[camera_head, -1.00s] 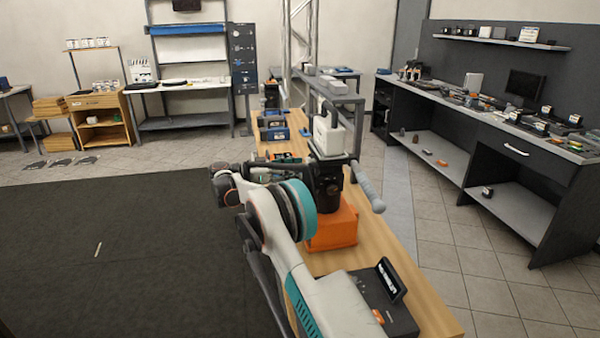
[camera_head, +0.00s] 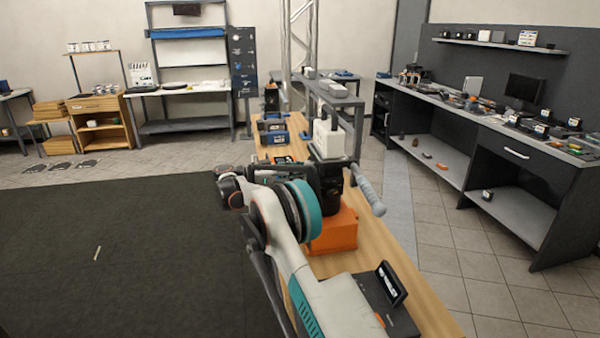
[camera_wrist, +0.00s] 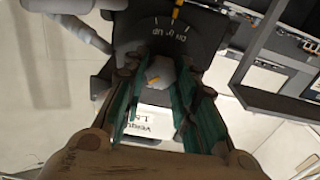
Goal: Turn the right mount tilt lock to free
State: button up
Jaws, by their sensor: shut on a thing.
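The right mount is in the head view, with an orange base (camera_head: 335,232), a white unit (camera_head: 328,136) on top and a grey handle (camera_head: 370,190) reaching right. My arm covers part of its dark body. In the wrist view, a grey knob (camera_wrist: 163,72) with an orange pointer mark sits against a dark dial plate (camera_wrist: 190,37) with white lettering. My gripper (camera_wrist: 158,82) has its teal-lined fingers on both sides of the knob and is shut on it. My gripper's fingertips are hard to make out in the head view.
The wooden bench (camera_head: 375,240) runs away from me, with a black device and screen (camera_head: 390,283) at its near end and blue items (camera_head: 272,131) farther back. A grey frame stand (camera_head: 340,95) is behind the mount.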

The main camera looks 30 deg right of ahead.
jog(key=shift+w+f+n+p, duration=0.15)
jog(key=shift+n+p, duration=0.3)
jog(key=shift+n, duration=3.95)
jog(key=shift+w+f+n+p, duration=0.1)
jog(key=shift+n+p, duration=0.35)
jog(key=shift+n, duration=3.95)
jog(key=o, duration=1)
jog(key=shift+o, duration=0.2)
jog(key=v, duration=1.2)
